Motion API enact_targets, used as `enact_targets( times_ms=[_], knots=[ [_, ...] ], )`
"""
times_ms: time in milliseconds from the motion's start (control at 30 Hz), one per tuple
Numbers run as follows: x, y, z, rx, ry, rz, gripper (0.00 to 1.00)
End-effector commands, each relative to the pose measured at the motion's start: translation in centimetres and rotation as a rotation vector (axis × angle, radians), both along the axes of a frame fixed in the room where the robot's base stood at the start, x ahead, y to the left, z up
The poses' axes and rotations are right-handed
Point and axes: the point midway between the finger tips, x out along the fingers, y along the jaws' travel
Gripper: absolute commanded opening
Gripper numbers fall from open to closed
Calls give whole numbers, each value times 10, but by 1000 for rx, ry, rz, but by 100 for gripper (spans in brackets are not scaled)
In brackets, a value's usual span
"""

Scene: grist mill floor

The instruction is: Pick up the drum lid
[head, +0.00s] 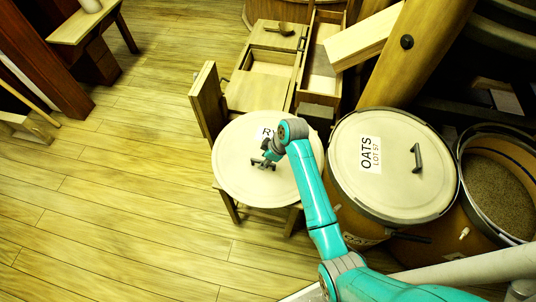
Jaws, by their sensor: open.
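My gripper (264,164) is open, over the middle of this lid. Whether it touches the lid or its handle cannot be told. A second cream lid (385,185) with a grey bar handle (416,158) and a label reading OATS LOT 57 sits on a drum (355,222). To its right, an open drum (503,180) holds grain.
Behind the chair stands a wooden chest (272,62) with open compartments and a small tool on top. A plank and a slanted beam (425,45) rise behind the OATS drum. A bench (80,25) stands at far left. The plank floor (120,200) at left is clear.

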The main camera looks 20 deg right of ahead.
Motion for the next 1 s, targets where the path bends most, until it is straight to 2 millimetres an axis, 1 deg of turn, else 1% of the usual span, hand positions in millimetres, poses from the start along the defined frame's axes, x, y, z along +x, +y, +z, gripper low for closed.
enact_targets(
  times_ms=[33, 167, 433, 467, 500, 567, 600, 633, 1000],
  knots=[
    [1, 2, -7, 0, 2, 1, 42],
    [4, 5, -17, 0, 1, 0, 42],
    [5, 6, -20, 0, 0, -1, 42],
    [5, 6, -20, 0, 0, -1, 37],
    [5, 6, -20, 0, 0, -1, 27],
    [5, 6, -20, 0, 0, -1, 12],
    [5, 6, -20, 0, 0, -1, 2],
    [5, 6, -20, 0, 0, -1, 0],
    [6, 6, -18, 0, -3, -1, 0]
  ],
)
